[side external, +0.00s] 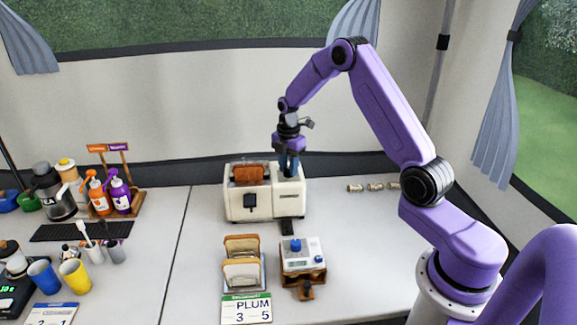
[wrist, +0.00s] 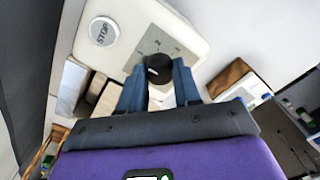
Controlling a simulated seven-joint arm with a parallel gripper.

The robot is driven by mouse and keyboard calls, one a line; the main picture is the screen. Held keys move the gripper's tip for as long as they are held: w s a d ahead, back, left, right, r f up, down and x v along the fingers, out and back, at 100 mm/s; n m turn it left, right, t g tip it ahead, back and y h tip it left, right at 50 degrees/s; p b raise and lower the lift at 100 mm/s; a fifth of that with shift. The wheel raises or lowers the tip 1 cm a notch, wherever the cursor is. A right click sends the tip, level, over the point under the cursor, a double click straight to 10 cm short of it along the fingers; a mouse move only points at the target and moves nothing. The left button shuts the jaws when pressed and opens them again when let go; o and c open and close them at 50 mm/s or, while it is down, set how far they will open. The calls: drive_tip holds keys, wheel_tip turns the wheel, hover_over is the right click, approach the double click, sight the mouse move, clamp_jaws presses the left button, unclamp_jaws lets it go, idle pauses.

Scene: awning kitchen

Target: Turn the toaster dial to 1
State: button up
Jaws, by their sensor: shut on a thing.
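The cream toaster (side external: 248,208) stands on the counter near the back wall, with brown bread (side external: 249,173) in its slot and a dark lever on its front. In the wrist view, the toaster's top panel (wrist: 125,50) carries a round STOP button (wrist: 103,31) and a black dial (wrist: 159,70) with a pale pointer mark. Small printed numbers lie beyond the dial; they are too small to read surely. My gripper (wrist: 158,66) has its blue fingers on either side of the dial, shut on it. In the side view my gripper (side external: 290,172) points down at the toaster's right end.
A toast rack (side external: 243,262) and a white device with a blue knob (side external: 302,258) stand in front of the toaster. Several small cylinders (side external: 374,188) lie right. Pump bottles (side external: 121,196) and cups (side external: 75,276) are left.

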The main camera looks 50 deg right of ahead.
sight(288, 169)
drive_tip(key=o, duration=1.1)
drive_tip(key=shift+c, duration=0.2)
wheel_tip(288, 169, up, 18)
drive_tip(key=shift+f, duration=0.2)
drive_tip(key=shift+a, duration=0.1)
drive_tip(key=s+a+m, duration=0.1)
drive_tip(key=s+a, duration=0.6)
drive_tip(key=a, duration=0.3)
drive_tip(key=s+a+m, duration=0.1)
drive_tip(key=s+a, duration=0.6)
drive_tip(key=a, duration=0.2)
drive_tip(key=s+f+m, duration=0.1)
drive_tip(key=s+f, duration=0.1)
drive_tip(key=s, duration=0.9)
drive_tip(key=s+a+f+m, duration=0.1)
drive_tip(key=s+f+m, duration=0.1)
drive_tip(key=s, duration=1)
drive_tip(key=shift+s+a+f+m, duration=0.15)
drive_tip(key=shift+s+a+m, duration=0.05)
drive_tip(key=shift+m, duration=0.1)
